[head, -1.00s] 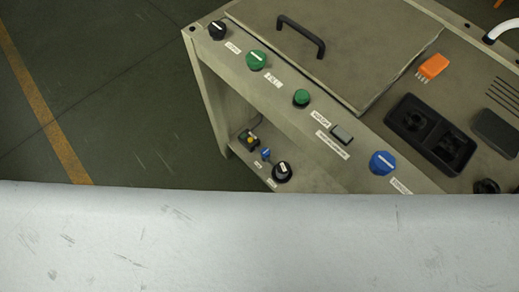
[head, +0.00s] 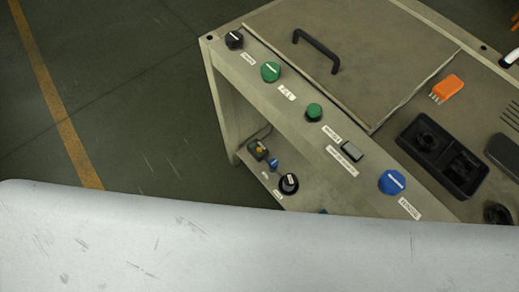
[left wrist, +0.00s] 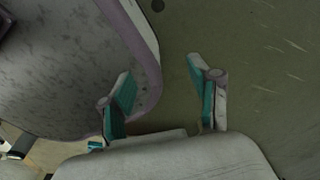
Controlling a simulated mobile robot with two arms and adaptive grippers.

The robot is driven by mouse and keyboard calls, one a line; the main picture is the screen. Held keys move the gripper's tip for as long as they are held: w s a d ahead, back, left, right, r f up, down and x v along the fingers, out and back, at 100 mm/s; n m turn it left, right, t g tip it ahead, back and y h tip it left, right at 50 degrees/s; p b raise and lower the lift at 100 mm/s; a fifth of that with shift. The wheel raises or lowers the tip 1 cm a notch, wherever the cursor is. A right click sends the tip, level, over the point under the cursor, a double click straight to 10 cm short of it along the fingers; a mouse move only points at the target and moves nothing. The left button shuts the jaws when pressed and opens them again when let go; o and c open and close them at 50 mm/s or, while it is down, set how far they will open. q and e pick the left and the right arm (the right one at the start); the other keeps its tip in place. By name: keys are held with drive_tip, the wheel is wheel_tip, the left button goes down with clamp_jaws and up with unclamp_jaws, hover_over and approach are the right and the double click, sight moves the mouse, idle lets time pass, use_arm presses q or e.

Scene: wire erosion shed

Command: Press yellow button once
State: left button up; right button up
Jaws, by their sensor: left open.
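A small yellow button (head: 261,149) shows on a dark box on the lower shelf of the machine, in the head view. It is small and partly shaded. A small blue knob (head: 273,164) and a larger black knob (head: 288,184) with a white mark sit nearer along the same shelf. My left gripper (left wrist: 159,67) is open and empty in the left wrist view, with dark floor and a grey curved surface behind its fingers. It is not in the head view. The yellow button is not seen in the left wrist view. My right gripper is in neither view.
The machine's upper front edge carries a black knob (head: 234,40), green controls (head: 270,72), a grey switch (head: 352,150) and a blue knob (head: 392,182). This edge overhangs the lower shelf. A black handle (head: 317,52) stands on the lid. Floor left of the machine is clear.

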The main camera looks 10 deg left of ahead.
use_arm(q)
clamp_jaws()
idle(1.3)
